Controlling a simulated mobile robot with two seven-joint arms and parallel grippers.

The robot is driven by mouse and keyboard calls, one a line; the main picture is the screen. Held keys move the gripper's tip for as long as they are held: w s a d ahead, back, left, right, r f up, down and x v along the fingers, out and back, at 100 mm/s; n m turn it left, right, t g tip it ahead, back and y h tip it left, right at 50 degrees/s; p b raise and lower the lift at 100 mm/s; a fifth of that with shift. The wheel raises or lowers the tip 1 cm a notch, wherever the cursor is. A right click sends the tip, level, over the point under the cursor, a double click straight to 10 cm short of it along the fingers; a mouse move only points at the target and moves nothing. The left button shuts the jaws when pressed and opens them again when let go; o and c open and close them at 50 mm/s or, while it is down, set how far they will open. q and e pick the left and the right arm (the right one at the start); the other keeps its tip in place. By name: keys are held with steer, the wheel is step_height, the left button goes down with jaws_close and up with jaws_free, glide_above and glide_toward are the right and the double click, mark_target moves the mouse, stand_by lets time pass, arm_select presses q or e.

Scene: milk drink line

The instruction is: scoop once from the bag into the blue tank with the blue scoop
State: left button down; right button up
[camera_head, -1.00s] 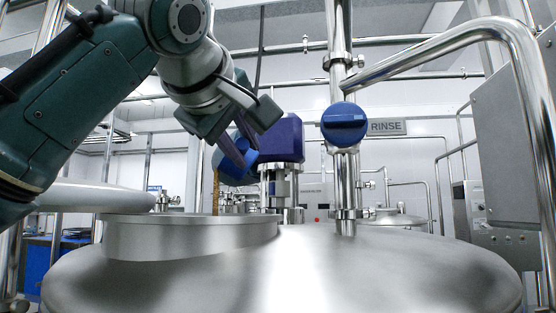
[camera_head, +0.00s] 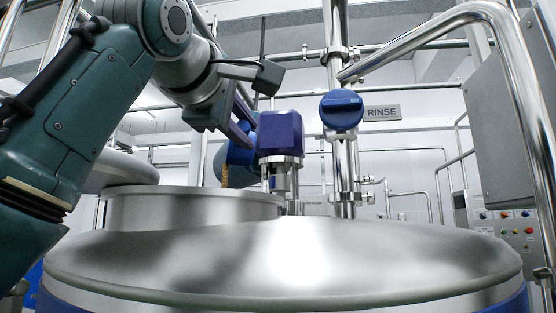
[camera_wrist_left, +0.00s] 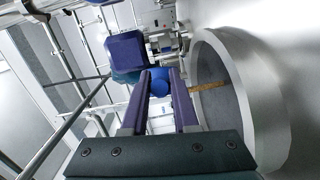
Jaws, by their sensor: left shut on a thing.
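My left gripper (camera_head: 243,125) is shut on the blue scoop (camera_head: 240,157) and holds it tilted above the tank's round opening. A thin brown stream (camera_head: 225,175) drops from the scoop behind the opening's steel collar (camera_head: 190,207). In the left wrist view the scoop (camera_wrist_left: 158,76) shows between the purple fingers, and the brown stream (camera_wrist_left: 208,86) runs into the open mouth (camera_wrist_left: 225,115). The steel tank (camera_head: 400,258) fills the foreground, with a blue band (camera_head: 495,304) low on its side. The bag and my right gripper are not in view.
A blue-purple motor block (camera_head: 281,134) stands on the tank close beside the scoop. A vertical steel pipe with a blue knob (camera_head: 341,109) and a RINSE sign (camera_head: 382,113) stand to the right. A bent pipe (camera_head: 440,40) and a grey cabinet (camera_head: 500,125) border the right side.

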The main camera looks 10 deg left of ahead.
arm_select(q)
steer(key=shift+f+n+t+b, duration=0.2)
steer(key=shift+n+t+b, duration=0.15)
steer(key=shift+n+b, duration=0.45)
steer(key=shift+f+n+t+b, duration=0.2)
steer(key=shift+n+t+b, duration=0.15)
steer(key=shift+n+b, duration=0.4)
steer(key=shift+n+t+b, duration=0.3)
steer(key=shift+n+b, duration=0.1)
steer(key=shift+n, duration=0.05)
steer(key=shift+r, duration=0.1)
stand_by(0.4)
